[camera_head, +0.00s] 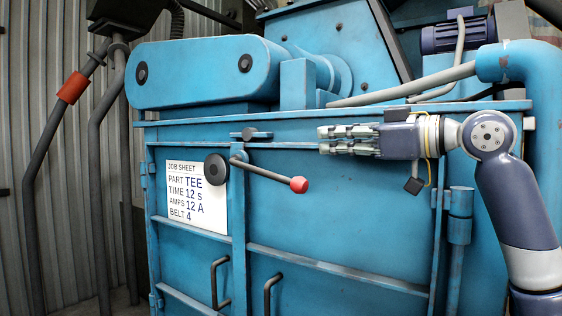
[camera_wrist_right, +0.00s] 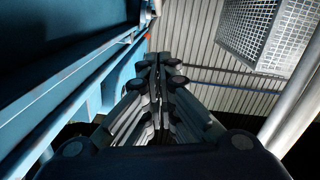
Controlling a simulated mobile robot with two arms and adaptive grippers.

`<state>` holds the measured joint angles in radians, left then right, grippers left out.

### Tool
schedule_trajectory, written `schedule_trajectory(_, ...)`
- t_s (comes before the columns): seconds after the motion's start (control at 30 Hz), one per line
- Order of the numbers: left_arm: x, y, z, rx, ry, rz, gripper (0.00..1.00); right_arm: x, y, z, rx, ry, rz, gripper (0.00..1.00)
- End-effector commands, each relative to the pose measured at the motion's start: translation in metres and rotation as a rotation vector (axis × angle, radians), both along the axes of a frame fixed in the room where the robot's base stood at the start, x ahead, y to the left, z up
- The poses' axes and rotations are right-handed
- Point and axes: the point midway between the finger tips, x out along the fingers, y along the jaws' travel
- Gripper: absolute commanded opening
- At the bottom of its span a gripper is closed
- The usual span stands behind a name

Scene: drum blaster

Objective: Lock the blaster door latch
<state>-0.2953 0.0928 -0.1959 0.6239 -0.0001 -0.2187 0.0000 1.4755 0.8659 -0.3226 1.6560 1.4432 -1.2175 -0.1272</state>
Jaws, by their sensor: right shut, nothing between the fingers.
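The blue blaster door (camera_head: 340,215) fills the middle of the head view. The latch lever (camera_head: 268,171) is a grey rod with a red ball knob (camera_head: 299,185), sloping down to the right from its pivot near the door's seam. A dark round disc (camera_head: 216,168) sits just left of the pivot. My right gripper (camera_head: 322,140) is shut and empty, pointing left in front of the door's top edge, above and right of the red knob and apart from it. In the right wrist view its fingers (camera_wrist_right: 158,62) are together with nothing between them. My left gripper is not seen.
A white job sheet (camera_head: 187,195) is on the left door panel. Two dark handles, left (camera_head: 219,283) and right (camera_head: 270,294), stick out lower down. A thick blue pipe (camera_head: 540,90) stands at the right. The wrist view shows a mesh box (camera_wrist_right: 262,32) beside a corrugated wall.

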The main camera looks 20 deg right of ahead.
Motion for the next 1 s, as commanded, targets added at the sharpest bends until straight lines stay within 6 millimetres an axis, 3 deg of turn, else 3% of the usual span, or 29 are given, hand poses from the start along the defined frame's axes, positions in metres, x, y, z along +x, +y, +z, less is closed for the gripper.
schedule_trajectory(0.1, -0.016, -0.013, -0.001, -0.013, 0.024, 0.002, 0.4, 0.001, 0.0, -0.001, -0.001, 0.001, 0.001, 0.0)
schedule_trajectory(0.23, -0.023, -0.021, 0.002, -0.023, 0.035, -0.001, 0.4, 0.005, 0.004, -0.001, -0.001, 0.003, 0.001, 0.0)
schedule_trajectory(0.37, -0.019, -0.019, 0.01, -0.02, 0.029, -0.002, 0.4, 0.019, 0.014, 0.001, -0.001, 0.005, 0.002, 0.0)
schedule_trajectory(0.73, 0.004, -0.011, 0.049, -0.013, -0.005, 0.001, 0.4, 0.084, 0.06, -0.001, -0.001, 0.006, 0.003, 0.0)
schedule_trajectory(0.8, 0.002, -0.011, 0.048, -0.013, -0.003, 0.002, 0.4, 0.087, 0.058, -0.016, -0.003, 0.008, -0.002, 0.0)
schedule_trajectory(1.0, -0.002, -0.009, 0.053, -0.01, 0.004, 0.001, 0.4, 0.091, 0.057, -0.035, -0.001, 0.004, -0.001, 0.0)
